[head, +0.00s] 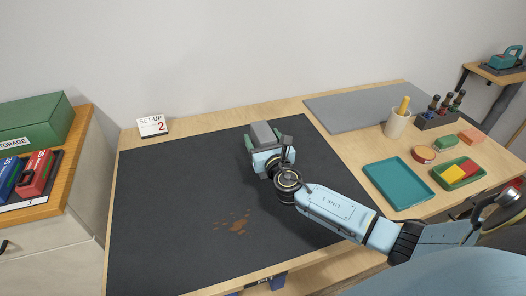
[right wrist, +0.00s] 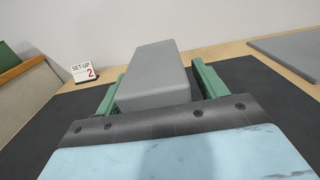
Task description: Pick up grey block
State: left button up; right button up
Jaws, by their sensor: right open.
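The grey block (head: 263,132) lies near the far edge of the black mat, right of its middle. My right gripper (head: 262,141) is open and reaches over the mat to the block. In the right wrist view, the grey block (right wrist: 155,76) sits between the two green fingers of my right gripper (right wrist: 158,80), one on each side. The block reaches out past the fingertips. A narrow gap shows by the right finger; contact on the left cannot be told. The block's underside is hidden. My left gripper is not in view.
The black mat (head: 165,205) is otherwise clear, apart from a brown stain (head: 237,226). A "SET-UP 2" sign (head: 153,126) stands at the far left edge. A grey panel (head: 355,108), a cup (head: 397,123) and a teal tray (head: 398,184) are on the right.

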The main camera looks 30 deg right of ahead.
jog(key=c, duration=1.3)
jog(key=shift+w+r, duration=0.1)
jog(key=shift+c, duration=0.3)
